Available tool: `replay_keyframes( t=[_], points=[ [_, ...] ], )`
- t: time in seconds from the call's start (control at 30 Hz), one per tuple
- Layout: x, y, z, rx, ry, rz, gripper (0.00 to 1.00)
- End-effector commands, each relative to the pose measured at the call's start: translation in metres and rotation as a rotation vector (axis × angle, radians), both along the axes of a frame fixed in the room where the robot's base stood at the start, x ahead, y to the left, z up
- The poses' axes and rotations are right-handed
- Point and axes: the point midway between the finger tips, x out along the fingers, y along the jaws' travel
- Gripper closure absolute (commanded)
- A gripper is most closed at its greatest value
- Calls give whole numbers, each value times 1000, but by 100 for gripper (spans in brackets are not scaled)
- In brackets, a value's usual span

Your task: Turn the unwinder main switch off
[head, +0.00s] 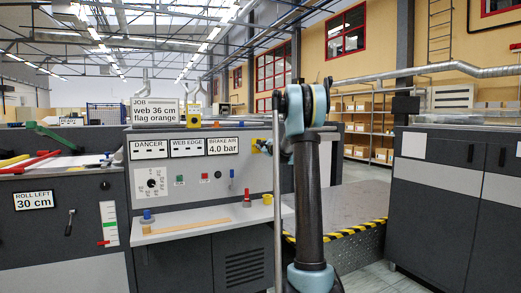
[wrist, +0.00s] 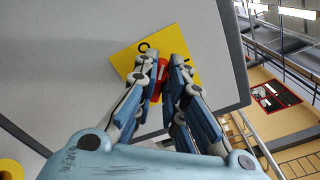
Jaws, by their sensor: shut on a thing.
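The unwinder main switch is a red handle (wrist: 163,70) on a yellow plate (wrist: 124,61) with black marks, seen in the wrist view. My gripper (wrist: 168,63) has its two blue-grey fingers on either side of the red handle and is shut on it. The fingers hide part of the handle and plate, and I cannot read the switch position for certain. In the head view the yellow plate (head: 257,146) shows at the panel's right edge, mostly covered by my arm.
The grey unwinder panel (head: 206,175) carries a black knob (head: 152,182), small buttons and displays reading DANCER, WEB EDGE and BRAKE AIR 4.0 bar. A pale shelf (head: 185,221) below holds a wooden strip (head: 187,225). A striped platform edge (head: 350,229) lies to the right.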

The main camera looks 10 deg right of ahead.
Motion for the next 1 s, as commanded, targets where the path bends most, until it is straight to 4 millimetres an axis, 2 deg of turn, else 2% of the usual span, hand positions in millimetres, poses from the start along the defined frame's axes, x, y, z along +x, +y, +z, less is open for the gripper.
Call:
replay_keyframes(
  t=[0.5,1.0],
  points=[
    [-2,5,-7,-440,-143,5,100],
    [-3,6,-11,-653,-212,6,100]
  ],
)
